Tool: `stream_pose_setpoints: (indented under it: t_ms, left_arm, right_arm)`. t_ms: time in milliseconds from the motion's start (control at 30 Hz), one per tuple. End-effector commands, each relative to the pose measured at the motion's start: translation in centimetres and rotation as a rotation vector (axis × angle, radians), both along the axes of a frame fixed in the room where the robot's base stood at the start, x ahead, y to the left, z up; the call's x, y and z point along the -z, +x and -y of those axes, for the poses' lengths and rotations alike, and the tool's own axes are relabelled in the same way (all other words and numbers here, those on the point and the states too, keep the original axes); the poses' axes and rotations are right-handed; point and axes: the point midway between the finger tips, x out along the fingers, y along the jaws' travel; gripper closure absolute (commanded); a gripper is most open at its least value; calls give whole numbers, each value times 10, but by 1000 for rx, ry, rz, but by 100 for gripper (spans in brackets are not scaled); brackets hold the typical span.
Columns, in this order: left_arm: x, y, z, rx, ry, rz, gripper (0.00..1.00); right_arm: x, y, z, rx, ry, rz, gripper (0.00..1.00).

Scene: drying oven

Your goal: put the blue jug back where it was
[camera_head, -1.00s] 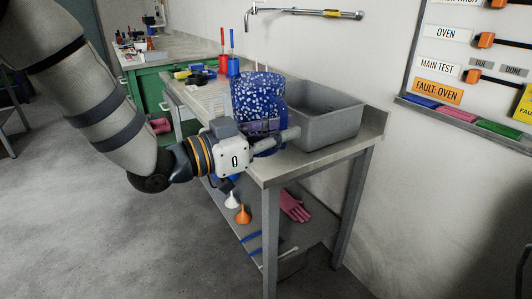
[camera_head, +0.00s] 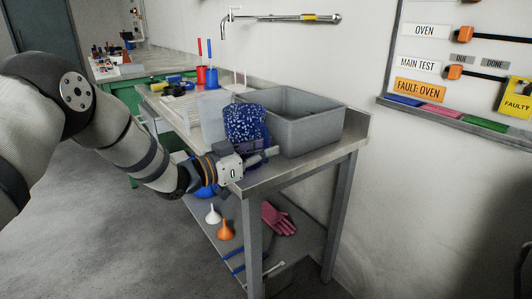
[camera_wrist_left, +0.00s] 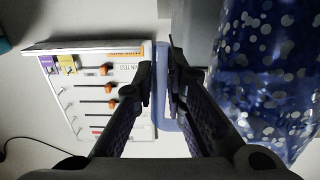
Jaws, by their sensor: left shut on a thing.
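The blue jug (camera_head: 245,124), dark blue with white speckles, is upright at the near left corner of the grey sink on the bench. My left gripper (camera_head: 262,157) is in front of its lower part, shut on its handle. In the left wrist view the lighter blue handle (camera_wrist_left: 163,85) is between the fingers (camera_wrist_left: 160,88) and the speckled body (camera_wrist_left: 268,75) fills the right side. The gripper hides the jug's base, so I cannot tell whether it touches the bench top. My right gripper is out of view.
The grey sink (camera_head: 318,132) is right of the jug. A translucent container (camera_head: 212,106), a white rack (camera_head: 186,110) and red and blue holders (camera_head: 212,76) stand behind it. Funnels (camera_head: 225,230) and a pink glove (camera_head: 277,219) lie on the lower shelf (camera_head: 265,250). A label board (camera_head: 455,75) hangs right.

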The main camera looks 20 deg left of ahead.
Motion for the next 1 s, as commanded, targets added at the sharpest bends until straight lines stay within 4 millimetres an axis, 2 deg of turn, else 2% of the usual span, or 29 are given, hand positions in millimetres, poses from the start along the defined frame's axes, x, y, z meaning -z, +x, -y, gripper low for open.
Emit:
stream_pose_setpoints:
  t_ms: [267,300,400,700,833,1000]
  left_arm:
    - [1,0,0,0,0,4,100]
    - [2,0,0,0,0,3,86]
    - [1,0,0,0,0,4,68]
    - [-2,0,0,0,0,5,68]
    - [-4,-17,-15,-3,0,4,68]
    - [-5,-55,-44,-4,-3,5,68]
  right_arm:
    - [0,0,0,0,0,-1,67]
    - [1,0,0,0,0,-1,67]
    - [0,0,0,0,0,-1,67]
    - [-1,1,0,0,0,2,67]
    - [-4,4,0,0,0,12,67]
    - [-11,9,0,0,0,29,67]
